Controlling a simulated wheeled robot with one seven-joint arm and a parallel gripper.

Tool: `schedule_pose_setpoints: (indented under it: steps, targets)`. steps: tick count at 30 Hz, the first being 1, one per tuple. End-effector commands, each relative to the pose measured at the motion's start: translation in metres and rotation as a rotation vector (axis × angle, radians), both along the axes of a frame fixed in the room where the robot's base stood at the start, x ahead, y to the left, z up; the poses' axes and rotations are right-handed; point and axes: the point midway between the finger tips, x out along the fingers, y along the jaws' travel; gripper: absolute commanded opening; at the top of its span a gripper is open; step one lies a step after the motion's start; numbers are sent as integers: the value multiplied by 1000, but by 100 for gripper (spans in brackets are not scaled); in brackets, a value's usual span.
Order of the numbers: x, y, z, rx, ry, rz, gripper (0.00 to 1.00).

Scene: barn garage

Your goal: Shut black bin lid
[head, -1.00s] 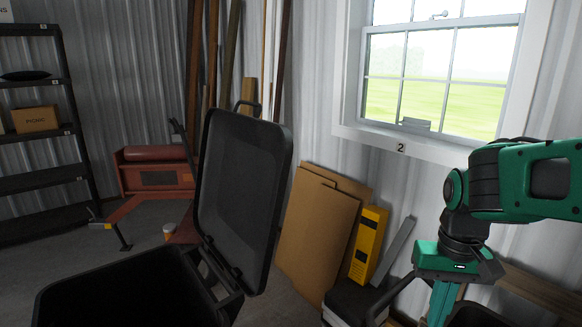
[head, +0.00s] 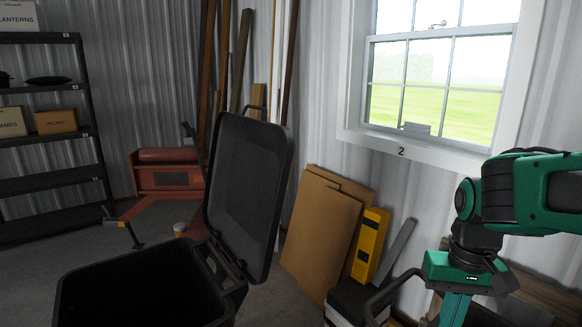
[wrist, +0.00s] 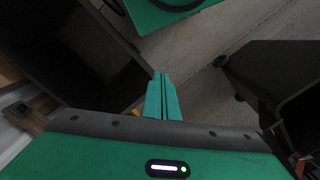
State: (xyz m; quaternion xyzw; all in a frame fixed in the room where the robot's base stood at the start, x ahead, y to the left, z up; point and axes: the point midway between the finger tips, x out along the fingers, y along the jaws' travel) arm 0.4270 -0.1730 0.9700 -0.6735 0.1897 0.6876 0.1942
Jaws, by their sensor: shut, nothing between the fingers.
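The black bin (head: 150,285) stands at the lower left in the head view, its opening facing up. Its black lid (head: 250,195) stands open, nearly upright, hinged at the bin's right side, with a handle loop on its top edge. In the wrist view my gripper (wrist: 162,78) is shut and empty, its green fingers together and pointing down over the floor. In the head view my green arm is at the right, well apart from the lid, and the fingertips are below the frame. A dark bin-like shape (wrist: 285,85) shows at the right of the wrist view; I cannot tell whether it is the same bin.
Cardboard sheets (head: 318,235) and a yellow box (head: 369,245) lean on the wall right of the lid. A red piece of equipment (head: 165,178) and a black shelf (head: 45,130) stand behind. A dark open container (wrist: 75,50) lies left of the fingers.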

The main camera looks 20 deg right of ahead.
Motion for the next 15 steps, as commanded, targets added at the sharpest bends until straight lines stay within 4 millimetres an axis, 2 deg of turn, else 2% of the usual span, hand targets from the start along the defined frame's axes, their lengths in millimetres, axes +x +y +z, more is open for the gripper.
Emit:
schedule_pose_setpoints:
  steps: [2,5,8,10,15]
  targets:
    - [2,0,3,-2,-30,-1,0]
    - [34,-1,2,0,-85,12,0]
    - [87,5,-1,24,-181,25,0]
    - [130,14,-1,64,-269,27,0]
    - [232,45,6,237,-493,-9,0]
